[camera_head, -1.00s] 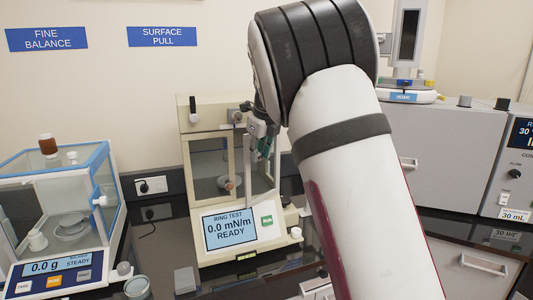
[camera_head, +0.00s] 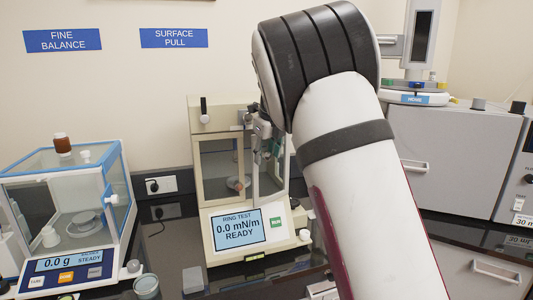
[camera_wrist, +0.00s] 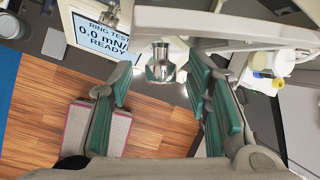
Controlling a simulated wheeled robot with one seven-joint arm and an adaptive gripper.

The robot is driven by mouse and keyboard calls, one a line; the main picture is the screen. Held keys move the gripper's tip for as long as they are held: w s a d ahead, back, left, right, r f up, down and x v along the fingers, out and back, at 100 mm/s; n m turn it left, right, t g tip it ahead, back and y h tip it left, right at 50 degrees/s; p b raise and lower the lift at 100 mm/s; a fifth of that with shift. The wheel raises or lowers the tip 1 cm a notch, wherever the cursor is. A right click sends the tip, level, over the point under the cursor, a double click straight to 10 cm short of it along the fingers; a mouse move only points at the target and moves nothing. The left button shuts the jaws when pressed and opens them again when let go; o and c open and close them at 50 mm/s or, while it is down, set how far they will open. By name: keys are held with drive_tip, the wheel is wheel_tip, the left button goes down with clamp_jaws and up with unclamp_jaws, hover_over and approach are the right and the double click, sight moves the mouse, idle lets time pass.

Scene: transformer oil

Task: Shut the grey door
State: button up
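A large grey front panel (camera_head: 455,150) with a pale bar handle (camera_head: 413,167) stands right of my arm in the head view. It looks like the grey door; its left part is hidden behind my arm, and I cannot tell whether it is fully shut. My gripper (camera_head: 266,140) hangs at the right front of the beige ring-test instrument (camera_head: 222,115). In the wrist view my gripper (camera_wrist: 161,80) is open, its teal-padded fingers wide apart. A shiny metal knob (camera_wrist: 160,66) shows between the fingertips, with gaps on both sides.
The ring-test display (camera_head: 238,231) faces front below my gripper. A blue-framed glass balance (camera_head: 115,170) stands at the left, with a small jar (camera_head: 146,286) near it. A pale panel (camera_wrist: 225,22) crosses the top of the wrist view. Wooden floor (camera_wrist: 160,125) shows below.

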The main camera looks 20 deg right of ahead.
drive_tip(key=d+v, duration=0.1)
drive_tip(key=v, duration=1.1)
drive_tip(key=shift+a, duration=0.45)
drive_tip(key=shift+w, duration=0.1)
drive_tip(key=shift+d, duration=0.15)
drive_tip(key=c, duration=0.7)
drive_tip(key=s+d+f, duration=0.1)
drive_tip(key=s+d+f+y, duration=0.1)
drive_tip(key=s+d+y, duration=0.1)
drive_tip(key=d, duration=0.1)
drive_tip(key=shift+s+f+t+b, duration=0.3)
drive_tip(key=shift+s+f+t, duration=0.05)
drive_tip(key=shift+f+t, duration=0.05)
clamp_jaws()
drive_tip(key=s+d+f+t+y, duration=0.1)
drive_tip(key=s+t+y, duration=0.1)
drive_tip(key=s, duration=0.3)
drive_tip(key=w+r+x, duration=0.1)
drive_tip(key=x, duration=1.1)
drive_tip(key=shift+w+a+t+p, duration=0.15)
drive_tip(key=shift+w+t+p, duration=0.15)
drive_tip(key=shift+w, duration=0.3)
